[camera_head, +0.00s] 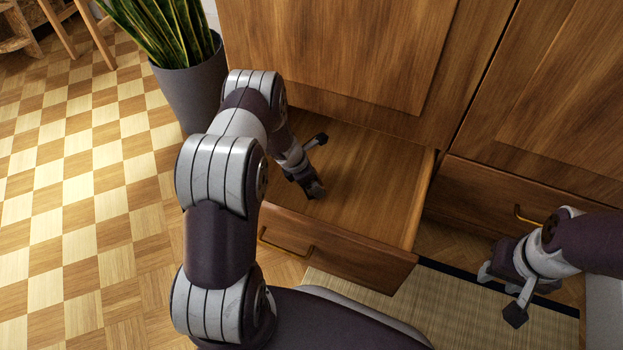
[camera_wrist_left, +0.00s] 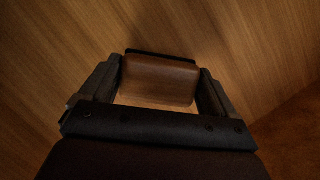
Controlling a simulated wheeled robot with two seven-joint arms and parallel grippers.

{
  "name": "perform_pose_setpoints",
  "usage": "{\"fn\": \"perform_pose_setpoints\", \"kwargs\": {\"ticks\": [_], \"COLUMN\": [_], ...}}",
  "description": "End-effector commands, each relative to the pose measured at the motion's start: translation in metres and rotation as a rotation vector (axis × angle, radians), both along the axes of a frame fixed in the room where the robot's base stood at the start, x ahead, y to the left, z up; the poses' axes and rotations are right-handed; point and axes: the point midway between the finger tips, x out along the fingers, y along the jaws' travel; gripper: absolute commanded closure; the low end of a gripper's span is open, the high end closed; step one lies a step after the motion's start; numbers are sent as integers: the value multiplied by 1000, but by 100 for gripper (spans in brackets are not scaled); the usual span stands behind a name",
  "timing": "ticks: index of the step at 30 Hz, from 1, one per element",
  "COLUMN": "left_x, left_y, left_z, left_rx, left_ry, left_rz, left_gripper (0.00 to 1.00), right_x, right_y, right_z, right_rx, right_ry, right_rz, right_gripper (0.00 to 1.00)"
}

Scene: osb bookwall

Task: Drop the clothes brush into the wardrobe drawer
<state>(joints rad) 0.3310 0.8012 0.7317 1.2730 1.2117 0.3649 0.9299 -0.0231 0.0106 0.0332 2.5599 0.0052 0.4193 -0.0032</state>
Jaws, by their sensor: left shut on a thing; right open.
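The wardrobe drawer (camera_head: 375,180) is pulled open under the left wardrobe door, and its visible floor is bare. My left gripper (camera_head: 316,166) is inside the drawer's outline, over its left part. In the left wrist view, my left gripper (camera_wrist_left: 160,88) is shut on the clothes brush (camera_wrist_left: 158,80), a brown wooden block with a dark far edge, held between both fingers above a wood-grained surface. In the head view I cannot make out the brush at the gripper. My right gripper (camera_head: 500,294) is open and empty, low in front of the right drawer.
A closed drawer with a brass handle (camera_head: 526,216) is at the right. A potted snake plant (camera_head: 190,85) stands left of the wardrobe (camera_head: 340,50). A woven mat (camera_head: 450,310) lies in front. The checkered floor at left is clear.

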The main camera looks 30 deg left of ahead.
Motion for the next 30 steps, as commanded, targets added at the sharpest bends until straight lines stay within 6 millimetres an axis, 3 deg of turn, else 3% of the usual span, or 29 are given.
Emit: {"fn": "perform_pose_setpoints", "kwargs": {"ticks": [11,12,13,20,23,30], "left_x": [0,0,0,0,0,-18], "left_y": [0,0,0,0,0,17], "left_z": [-10,-10,-10,-8,7,72], "left_rx": [0,0,0,0,1,1], "left_ry": [0,0,0,0,-1,-1], "left_rz": [0,0,0,0,-1,3], "left_gripper": [42,7,0,0,0,0], "right_x": [0,0,0,0,0,0], "right_y": [0,0,0,0,0,0], "right_z": [-8,-7,-7,-6,6,53], "right_rx": [0,0,0,0,0,0], "right_ry": [0,0,0,0,1,0], "right_rz": [0,0,0,0,0,0], "right_gripper": [57,57,57,57,57,57]}}
